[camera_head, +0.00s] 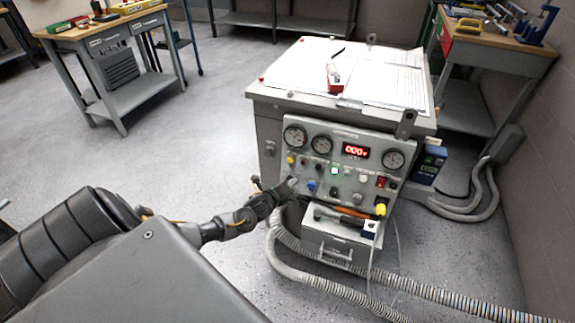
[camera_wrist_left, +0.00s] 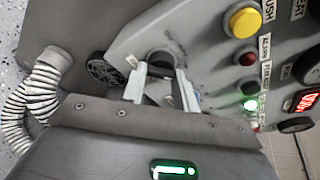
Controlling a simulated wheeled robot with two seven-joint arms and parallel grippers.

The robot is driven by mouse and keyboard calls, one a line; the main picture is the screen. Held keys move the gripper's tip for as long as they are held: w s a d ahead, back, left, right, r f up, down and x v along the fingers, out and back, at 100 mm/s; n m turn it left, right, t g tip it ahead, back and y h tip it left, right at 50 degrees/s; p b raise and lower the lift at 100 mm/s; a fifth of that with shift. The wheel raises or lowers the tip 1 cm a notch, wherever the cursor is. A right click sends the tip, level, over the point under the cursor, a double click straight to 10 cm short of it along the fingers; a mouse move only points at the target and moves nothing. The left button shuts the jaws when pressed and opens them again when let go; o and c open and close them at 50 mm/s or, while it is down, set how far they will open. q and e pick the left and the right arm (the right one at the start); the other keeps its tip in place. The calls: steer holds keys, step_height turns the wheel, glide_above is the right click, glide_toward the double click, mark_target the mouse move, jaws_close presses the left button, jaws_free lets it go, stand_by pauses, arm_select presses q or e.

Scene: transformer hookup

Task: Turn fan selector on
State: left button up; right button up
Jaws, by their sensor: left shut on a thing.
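The control panel (camera_head: 345,160) is on the front of a grey cabinet, with gauges, buttons and a red digital display (camera_head: 356,151). My left gripper (camera_head: 291,184) is at the panel's lower left edge. In the left wrist view its two pale fingers (camera_wrist_left: 161,80) stand on either side of a black round knob (camera_wrist_left: 160,60), shut on it. The fingers partly hide the knob, and I cannot read its label or its exact angle. A green light (camera_wrist_left: 250,104) glows on the panel. My right gripper does not show.
A blue knob (camera_head: 312,185) sits just right of the gripper. A second black round part (camera_wrist_left: 103,70) is beside the fingers. Ribbed hoses (camera_head: 318,278) run below the panel and across the floor. A workbench (camera_head: 108,60) stands at the back left; open floor lies between.

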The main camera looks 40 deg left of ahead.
arm_select(q)
steer(key=o, duration=1)
steer(key=shift+c, duration=0.2)
steer(key=p+v, duration=0.2)
steer(key=v, duration=0.8)
steer(key=shift+s+r, duration=0.15)
steer(key=shift+s, duration=0.2)
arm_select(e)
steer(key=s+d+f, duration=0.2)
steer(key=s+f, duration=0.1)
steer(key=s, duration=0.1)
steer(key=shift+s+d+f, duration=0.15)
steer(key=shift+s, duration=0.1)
